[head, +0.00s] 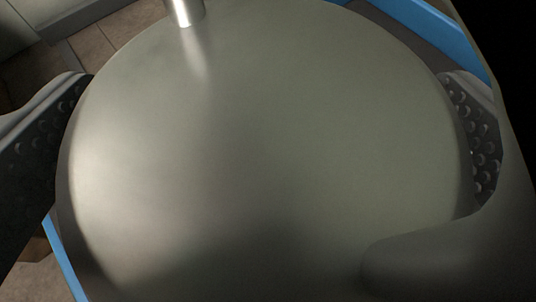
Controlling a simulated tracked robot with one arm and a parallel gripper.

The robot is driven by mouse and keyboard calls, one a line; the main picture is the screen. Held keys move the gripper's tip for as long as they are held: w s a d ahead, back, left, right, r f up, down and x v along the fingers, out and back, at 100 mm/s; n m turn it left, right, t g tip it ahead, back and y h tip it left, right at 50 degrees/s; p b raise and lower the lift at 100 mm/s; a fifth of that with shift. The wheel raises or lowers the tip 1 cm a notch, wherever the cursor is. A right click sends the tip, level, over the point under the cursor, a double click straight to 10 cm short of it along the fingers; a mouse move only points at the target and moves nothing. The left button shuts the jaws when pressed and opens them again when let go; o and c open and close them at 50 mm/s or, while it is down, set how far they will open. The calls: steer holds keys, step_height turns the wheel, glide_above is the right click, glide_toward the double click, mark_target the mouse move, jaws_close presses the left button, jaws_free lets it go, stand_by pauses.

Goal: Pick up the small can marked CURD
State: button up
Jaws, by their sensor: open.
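A large, round, smooth grey metal surface (270,150) fills most of the head view. It looks like the top of a can seen from close above. No CURD marking shows on it, so I cannot tell which can it is. My gripper (265,95) has its two dark, studded finger pads far apart, one at the left side of the round top and one at the right. The pads look very near its rim; I cannot tell whether they touch it. The can's sides are hidden below.
A blue edge (445,30) shows at the upper right, and a blue strip also shows at the lower left. Brown floor tiles (93,45) show at the upper left.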

steer(key=c, duration=1.8)
steer(key=shift+c, duration=0.5)
steer(key=shift+r, duration=0.15)
